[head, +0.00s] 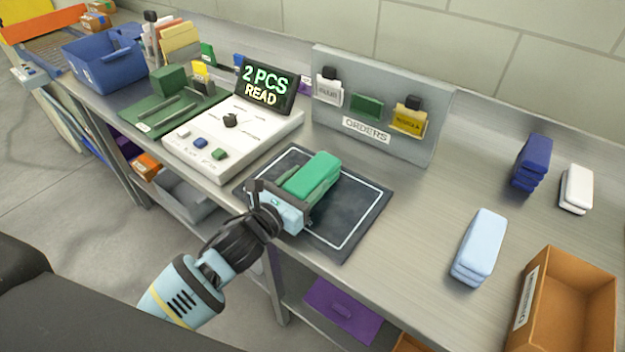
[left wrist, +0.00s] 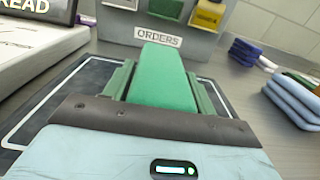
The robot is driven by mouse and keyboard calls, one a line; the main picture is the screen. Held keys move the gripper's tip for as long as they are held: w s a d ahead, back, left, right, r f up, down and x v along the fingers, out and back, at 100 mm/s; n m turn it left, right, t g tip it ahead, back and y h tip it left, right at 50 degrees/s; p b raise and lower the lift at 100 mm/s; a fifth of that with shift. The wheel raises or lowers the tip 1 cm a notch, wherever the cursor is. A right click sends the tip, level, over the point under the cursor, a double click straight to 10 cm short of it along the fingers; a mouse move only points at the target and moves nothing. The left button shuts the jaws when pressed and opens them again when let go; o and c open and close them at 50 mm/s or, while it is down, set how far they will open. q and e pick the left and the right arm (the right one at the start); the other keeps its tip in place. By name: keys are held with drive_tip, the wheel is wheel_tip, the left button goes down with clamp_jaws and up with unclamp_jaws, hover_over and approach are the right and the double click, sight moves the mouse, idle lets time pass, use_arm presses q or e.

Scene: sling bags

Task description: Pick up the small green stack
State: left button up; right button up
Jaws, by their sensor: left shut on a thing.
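The small green stack (head: 314,176) is on or just above the dark mat (head: 352,234) with a white outline, in front of the orders board. My left gripper (head: 296,192) is shut on it, with a finger along each side. In the left wrist view the green stack (left wrist: 162,78) fills the space between the fingers, and its near end is hidden behind the gripper body. I cannot tell whether the stack touches the mat. My right gripper is in neither view.
A white device (head: 232,140) with a screen reading "2 PCS READ" stands left of the mat. The grey orders board (head: 385,75) stands behind. Light blue (head: 480,247), dark blue (head: 533,163) and white (head: 576,188) stacks and an orange bin (head: 567,300) are on the right.

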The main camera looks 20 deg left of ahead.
use_arm(q)
drive_tip(key=shift+c, duration=1.3)
drive_tip(key=shift+r, duration=0.1)
